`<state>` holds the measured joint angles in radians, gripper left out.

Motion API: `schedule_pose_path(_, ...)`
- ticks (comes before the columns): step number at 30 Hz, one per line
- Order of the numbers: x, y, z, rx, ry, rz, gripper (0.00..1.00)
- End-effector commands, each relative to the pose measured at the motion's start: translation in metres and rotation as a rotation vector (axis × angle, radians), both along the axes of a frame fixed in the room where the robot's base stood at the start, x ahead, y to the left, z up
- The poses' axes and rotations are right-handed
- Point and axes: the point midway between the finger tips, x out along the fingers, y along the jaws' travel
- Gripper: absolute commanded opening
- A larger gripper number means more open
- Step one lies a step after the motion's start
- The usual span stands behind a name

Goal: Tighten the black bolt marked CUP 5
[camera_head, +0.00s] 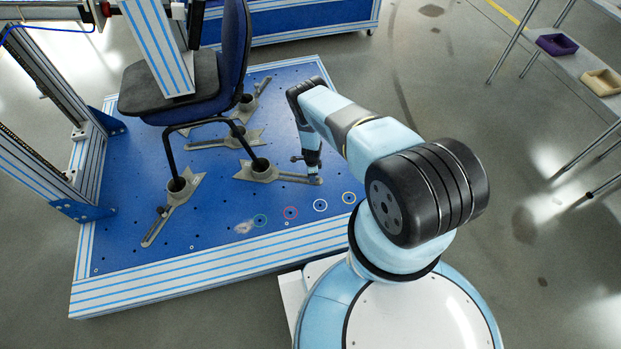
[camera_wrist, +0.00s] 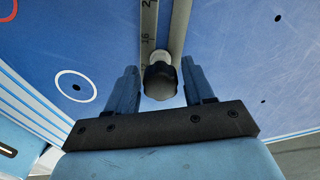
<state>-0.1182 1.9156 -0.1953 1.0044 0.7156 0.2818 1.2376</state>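A black knob-headed bolt (camera_wrist: 160,82) stands on a slotted metal bar (camera_wrist: 149,25) with scale numbers in the wrist view. My gripper (camera_wrist: 159,68) is open, with one finger on each side of the bolt head and a visible gap to both. In the head view my gripper (camera_head: 312,172) points down at the near right end of a clamp bar (camera_head: 285,177), which runs to a dark cup (camera_head: 262,167) under a chair leg. The bolt is hidden or too small to tell there. No CUP 5 marking is readable.
The chair (camera_head: 180,85) stands on a blue platform (camera_head: 215,225), its legs in cups on several clamp bars. Coloured rings, including a red ring (camera_head: 291,213), mark the platform's front. A metal frame (camera_head: 50,130) stands at left. A side table (camera_head: 570,60) holds small trays.

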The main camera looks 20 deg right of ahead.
Motion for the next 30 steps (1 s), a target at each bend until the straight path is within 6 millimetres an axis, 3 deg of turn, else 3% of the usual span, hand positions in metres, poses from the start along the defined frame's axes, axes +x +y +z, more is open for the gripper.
schedule_pose_path(3,0.0002,-0.0001,0.0001,0.0,0.0,0.001,0.62)
schedule_pose_path(10,0.0003,-0.0004,0.0002,0.0,0.0,0.015,0.62)
schedule_pose_path(19,0.0004,-0.0007,0.0003,0.0,0.0,0.311,0.62)
schedule_pose_path(30,0.0003,-0.0007,0.0003,0.0,0.0,0.369,0.62)
